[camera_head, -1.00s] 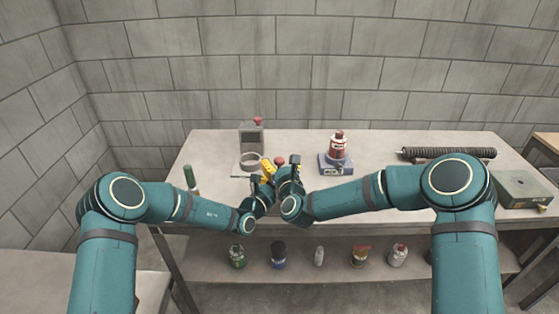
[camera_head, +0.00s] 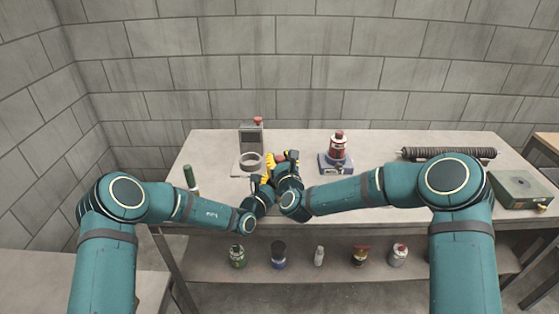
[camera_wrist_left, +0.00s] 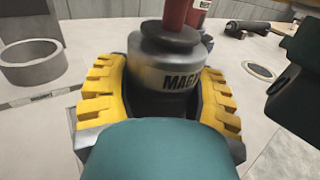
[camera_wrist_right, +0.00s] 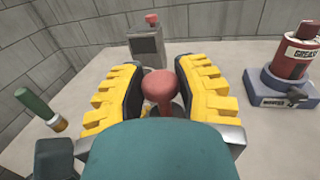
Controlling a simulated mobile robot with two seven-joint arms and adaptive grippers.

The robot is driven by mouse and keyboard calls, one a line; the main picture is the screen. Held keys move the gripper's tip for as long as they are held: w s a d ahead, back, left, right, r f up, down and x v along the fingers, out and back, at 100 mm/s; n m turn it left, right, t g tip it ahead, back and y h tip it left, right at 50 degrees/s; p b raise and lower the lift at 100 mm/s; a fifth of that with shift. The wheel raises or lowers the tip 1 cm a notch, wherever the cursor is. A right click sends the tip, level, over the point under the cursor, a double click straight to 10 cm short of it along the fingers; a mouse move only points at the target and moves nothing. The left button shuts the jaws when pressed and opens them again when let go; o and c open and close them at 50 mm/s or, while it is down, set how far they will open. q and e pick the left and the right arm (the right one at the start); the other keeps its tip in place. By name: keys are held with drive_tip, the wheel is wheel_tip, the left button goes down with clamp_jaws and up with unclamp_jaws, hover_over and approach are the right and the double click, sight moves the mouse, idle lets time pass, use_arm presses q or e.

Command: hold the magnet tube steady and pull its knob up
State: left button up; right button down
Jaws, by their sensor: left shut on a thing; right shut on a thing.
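The magnet tube (camera_wrist_left: 160,62) is a grey metal cylinder with a dark collar and black lettering, only partly readable. In the left wrist view it stands between the yellow fingers of my left gripper (camera_wrist_left: 160,95), which is shut on it. Its red knob (camera_wrist_right: 160,88) shows in the right wrist view between the yellow fingers of my right gripper (camera_wrist_right: 160,95), which is shut on the knob.
A grey device with a red top (camera_head: 251,140) and a pale ring (camera_head: 250,161) stand behind the grippers. A green-handled tool (camera_head: 190,177) is at left. A dark coil (camera_head: 449,153) lies farther right.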

sight(280, 160)
wheel_tip(280, 160, up, 5)
drive_tip(key=shift+f, duration=0.15)
use_arm(q)
drive_tip(key=shift+f, duration=0.1)
use_arm(e)
drive_tip(key=c, duration=0.6)
unclamp_jaws()
drive_tip(key=shift+f, duration=0.1)
drive_tip(key=shift+s+d, duration=0.15)
drive_tip(key=shift+s, duration=0.35)
drive_tip(key=v, duration=1.1)
